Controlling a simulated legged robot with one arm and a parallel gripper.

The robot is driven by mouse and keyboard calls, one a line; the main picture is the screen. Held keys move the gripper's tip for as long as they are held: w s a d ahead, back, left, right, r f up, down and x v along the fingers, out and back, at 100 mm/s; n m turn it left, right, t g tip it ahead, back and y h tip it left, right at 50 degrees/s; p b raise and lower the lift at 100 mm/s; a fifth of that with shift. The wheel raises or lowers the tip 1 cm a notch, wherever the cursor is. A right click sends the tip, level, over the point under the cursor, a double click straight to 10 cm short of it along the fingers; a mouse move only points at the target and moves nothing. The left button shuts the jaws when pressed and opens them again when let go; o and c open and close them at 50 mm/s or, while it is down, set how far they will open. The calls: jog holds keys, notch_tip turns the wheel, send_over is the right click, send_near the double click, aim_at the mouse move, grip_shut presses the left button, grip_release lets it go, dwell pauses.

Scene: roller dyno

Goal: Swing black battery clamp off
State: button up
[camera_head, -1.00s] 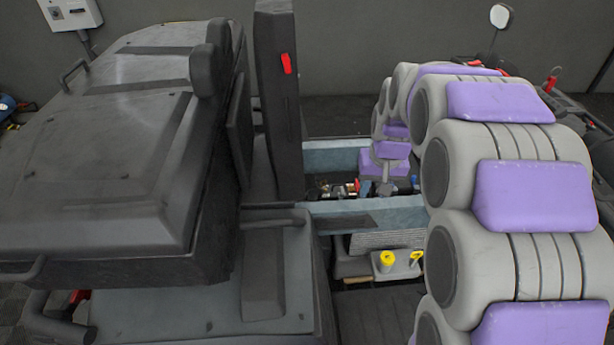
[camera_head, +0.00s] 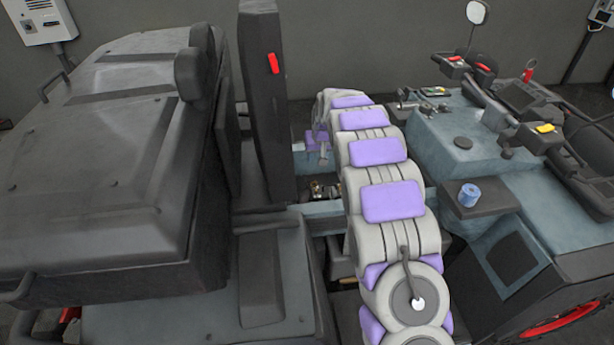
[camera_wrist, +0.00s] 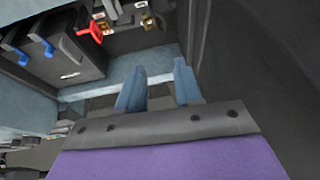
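In the wrist view, my gripper (camera_wrist: 159,72) shows two blue-grey fingers standing apart with nothing between them. A dark box (camera_wrist: 75,66) with two blue levers (camera_wrist: 44,48) lies up and left of the fingers. A red handle (camera_wrist: 90,28) and small brass-coloured fittings (camera_wrist: 147,22) show at the top, apart from the fingers. I cannot tell which dark part is the black battery clamp. In the head view, small metal fittings (camera_head: 320,190) show in the open bay left of my arm. My gripper is hard to make out there.
A tall black panel (camera_head: 263,105) with a red tab stands left of the bay. A blue-grey body with handlebars (camera_head: 490,110) and a blue cup-like part (camera_head: 469,195) is at right. A dark wall (camera_wrist: 250,70) is close right of my fingers.

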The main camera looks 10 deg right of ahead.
jog(key=b, duration=0.1)
send_near(305, 180)
jog(key=b+x, duration=0.2)
jog(key=x, duration=0.5)
jog(key=shift+a+f, duration=0.3)
jog(key=shift+a, duration=0.1)
jog(key=shift+w+d, duration=0.1)
jog(key=shift+d, duration=0.65)
jog(key=shift+a, duration=0.65)
grip_shut()
jog(key=shift+d, duration=0.45)
jog(key=shift+a, duration=0.2)
